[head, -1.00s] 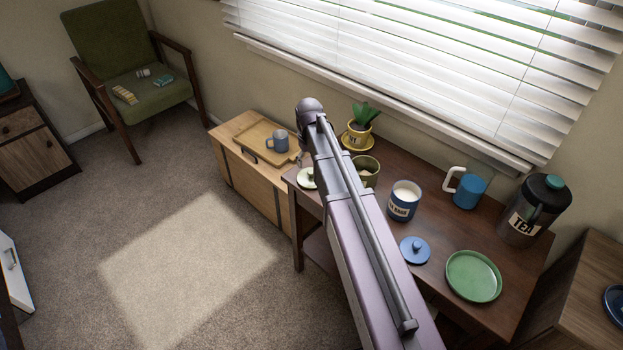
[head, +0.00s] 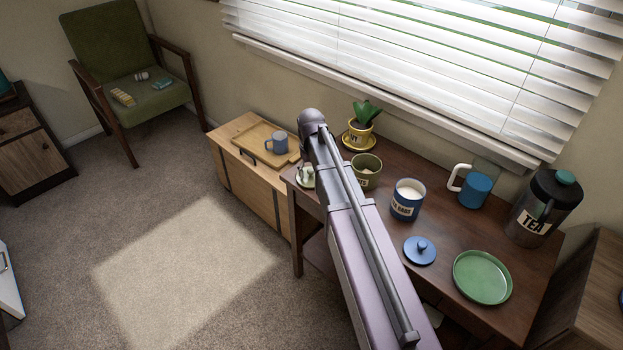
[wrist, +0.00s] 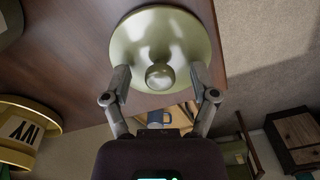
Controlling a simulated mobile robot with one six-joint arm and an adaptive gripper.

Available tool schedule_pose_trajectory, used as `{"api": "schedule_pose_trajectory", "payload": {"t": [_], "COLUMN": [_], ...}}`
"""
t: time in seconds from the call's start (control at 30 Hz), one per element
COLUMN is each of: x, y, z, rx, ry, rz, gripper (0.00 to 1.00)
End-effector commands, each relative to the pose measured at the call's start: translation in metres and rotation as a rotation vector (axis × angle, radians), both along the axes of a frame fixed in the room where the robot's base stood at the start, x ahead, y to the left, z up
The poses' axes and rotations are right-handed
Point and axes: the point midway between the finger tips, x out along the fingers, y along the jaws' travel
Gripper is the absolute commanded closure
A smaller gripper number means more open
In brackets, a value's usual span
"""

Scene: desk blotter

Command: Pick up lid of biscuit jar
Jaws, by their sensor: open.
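The pale green lid (wrist: 150,38) with a round knob lies on the dark wooden desk, close to its edge, in the wrist view. In the head view the lid (head: 305,182) is left of the open green biscuit jar (head: 366,174), whose label is partly covered. My arm hides part of the lid there. My gripper (wrist: 160,82) is open, with one finger on each side of the knob and its tips over the lid's near rim. Nothing is held. Whether the fingertips touch the lid cannot be told.
A blue jar (head: 407,203), blue lid (head: 420,250), green plate (head: 482,278), blue mug (head: 472,188) and tea jar (head: 540,212) stand right of my arm. The ivy pot (head: 360,138) is behind the biscuit jar. A tray (head: 262,142) with a mug lies on a low cabinet to the left.

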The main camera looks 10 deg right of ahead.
Motion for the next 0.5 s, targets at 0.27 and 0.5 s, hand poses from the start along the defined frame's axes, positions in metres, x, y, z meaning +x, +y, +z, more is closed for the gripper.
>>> {"api": "schedule_pose_trajectory", "payload": {"t": [0.27,0.5], "x": [0.0,0.0], "y": [0.0001,0.0001], "z": [0.0003,0.0002], "rx": [0.0,0.0], "ry": [0.0,0.0], "rz": [0.0,0.0], "gripper": [0.24,0.57]}}
